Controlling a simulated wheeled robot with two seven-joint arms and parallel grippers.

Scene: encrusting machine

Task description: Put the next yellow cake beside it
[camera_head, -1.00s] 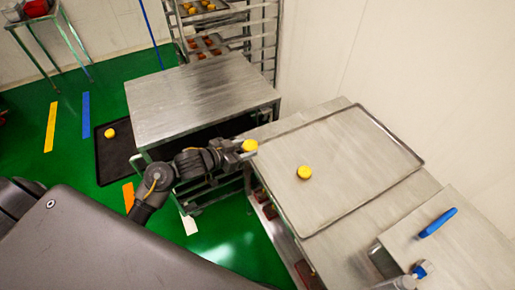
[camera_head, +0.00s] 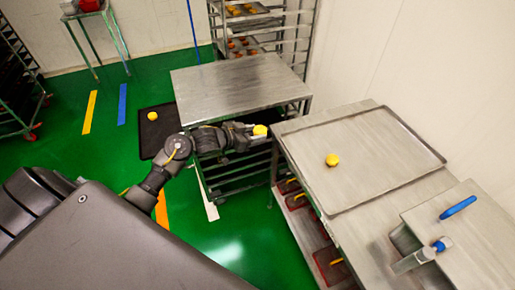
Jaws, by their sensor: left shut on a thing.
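A yellow cake (camera_head: 332,160) sits on the large flat metal tray (camera_head: 395,180) on the right-hand steel table. My left gripper (camera_head: 259,131) is shut on another yellow cake (camera_head: 260,130). It holds that cake just left of the table's edge, apart from the tray and level with its far left part. A third yellow cake (camera_head: 153,116) lies on the dark mat (camera_head: 150,143) on the floor at the left. My right gripper is not in view.
A steel table (camera_head: 235,85) stands behind my left arm. A rack with trays of cakes (camera_head: 248,10) is at the back. A blue-handled tool (camera_head: 458,207) lies on the right. Most of the tray is bare.

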